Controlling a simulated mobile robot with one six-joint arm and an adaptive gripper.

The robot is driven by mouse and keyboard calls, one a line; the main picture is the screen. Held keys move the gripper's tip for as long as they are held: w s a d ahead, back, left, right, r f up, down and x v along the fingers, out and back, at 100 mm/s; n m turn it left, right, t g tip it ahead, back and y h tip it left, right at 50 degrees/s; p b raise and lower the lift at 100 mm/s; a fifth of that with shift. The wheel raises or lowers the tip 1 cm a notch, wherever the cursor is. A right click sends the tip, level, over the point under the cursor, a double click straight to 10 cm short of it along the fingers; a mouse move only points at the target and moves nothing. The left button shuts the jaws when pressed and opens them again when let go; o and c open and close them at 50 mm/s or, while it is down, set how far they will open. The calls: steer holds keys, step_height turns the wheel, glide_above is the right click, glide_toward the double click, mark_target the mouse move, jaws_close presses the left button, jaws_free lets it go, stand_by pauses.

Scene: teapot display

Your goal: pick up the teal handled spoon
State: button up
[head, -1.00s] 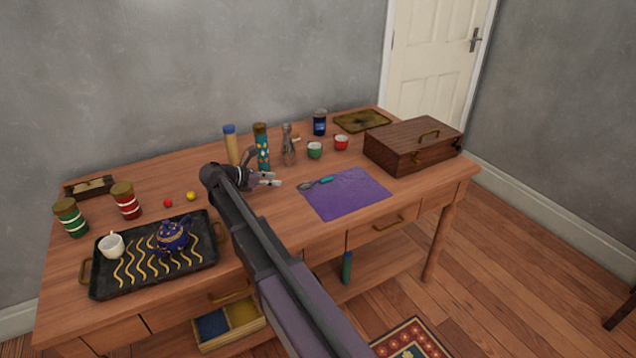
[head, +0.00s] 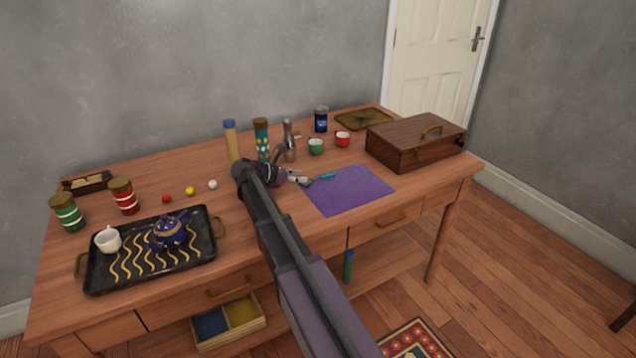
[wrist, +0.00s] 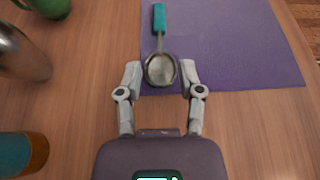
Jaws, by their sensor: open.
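The teal handled spoon (head: 326,176) lies at the left edge of the purple mat (head: 349,192). In the wrist view the spoon (wrist: 160,62) has its teal handle pointing away from me and its metal bowl nearest me. Its bowl lies over the near edge of the mat (wrist: 235,50). My gripper (wrist: 160,82) is open, with one finger on each side of the bowl. The fingers look clear of the bowl, and I cannot tell their height above it. In the head view my gripper (head: 297,177) is at the bowl end, which it partly hides.
A silver pepper-mill-like vessel (head: 286,143), a teal patterned cylinder (head: 262,140) and a green cup (head: 316,146) stand behind the gripper. A wooden box (head: 415,146) is at the right. A black tray (head: 150,275) with a blue teapot (head: 169,233) is at the left.

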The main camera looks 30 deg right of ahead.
mark_target(312, 179)
stand_by(0.3)
steer(key=shift+b+x, duration=0.9)
steer(key=shift+x, duration=1.75)
steer(key=shift+a, duration=0.1)
jaws_close()
